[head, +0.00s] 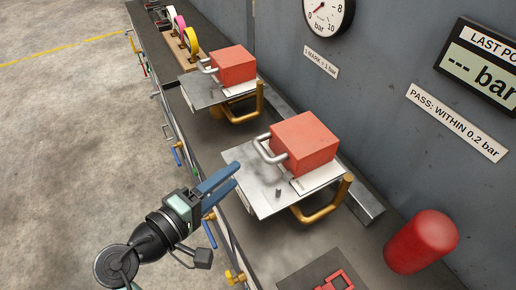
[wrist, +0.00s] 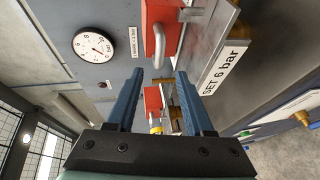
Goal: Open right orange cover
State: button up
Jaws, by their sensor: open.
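The right orange cover (head: 305,143) is a red-orange box on a metal plate (head: 265,205), with a grey bar handle (head: 266,149) on its left side. It looks closed down on the plate. My gripper (head: 236,174) has blue fingers, open and empty, near the plate's left edge, short of the handle. In the wrist view, my open fingers (wrist: 159,74) point toward the scene; the nearer cover (wrist: 160,12) and its handle (wrist: 159,45) show beyond and above the tips. A second, similar cover (head: 233,65) stands farther back; it also shows in the wrist view (wrist: 152,101).
Brass pipes (head: 325,205) curve beside the plate. A red cylinder (head: 421,241) stands at the bench's near right. A gauge (head: 328,15) and a display (head: 482,68) hang on the grey wall. Coloured rolls (head: 191,40) stand at the far end. Open floor (head: 60,130) lies left.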

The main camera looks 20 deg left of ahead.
aim_at(262, 149)
jog(key=p+x, duration=0.1)
jog(key=x, duration=1)
jog(key=shift+w, duration=0.25)
jog(key=shift+c, duration=0.3)
grip_shut()
dwell(0.6)
